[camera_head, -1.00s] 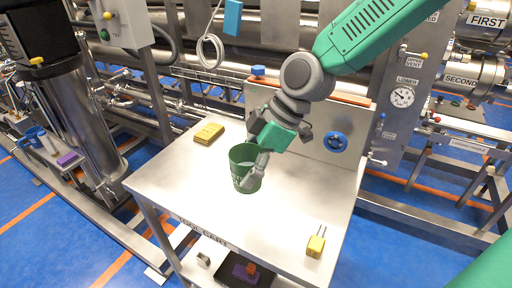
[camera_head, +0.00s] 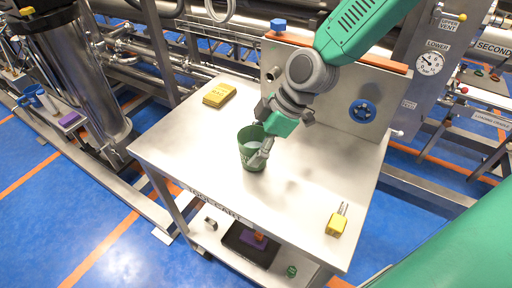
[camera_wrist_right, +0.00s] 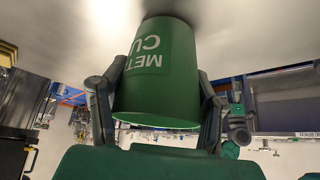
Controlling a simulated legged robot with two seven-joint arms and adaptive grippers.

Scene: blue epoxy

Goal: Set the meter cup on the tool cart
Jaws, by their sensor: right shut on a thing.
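The green meter cup (camera_head: 250,150) is upright at the tool cart's top (camera_head: 205,165), near its middle. In the right wrist view the cup (camera_wrist_right: 160,75) shows part of its white lettering, with its base close to or on the metal surface. My right gripper (camera_head: 262,150) is shut on the cup, one finger on each side of it in the wrist view. I cannot tell for sure whether the cup's base touches the cart top. My left gripper is not in view.
A yellow block (camera_head: 219,95) lies at the cart's back left. A yellow device with metal prongs (camera_head: 337,222) stands at the right front. A back panel with a blue round fitting (camera_head: 362,111) rises behind. The lower shelf holds a dark tray (camera_head: 250,244). The cart's front left top is clear.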

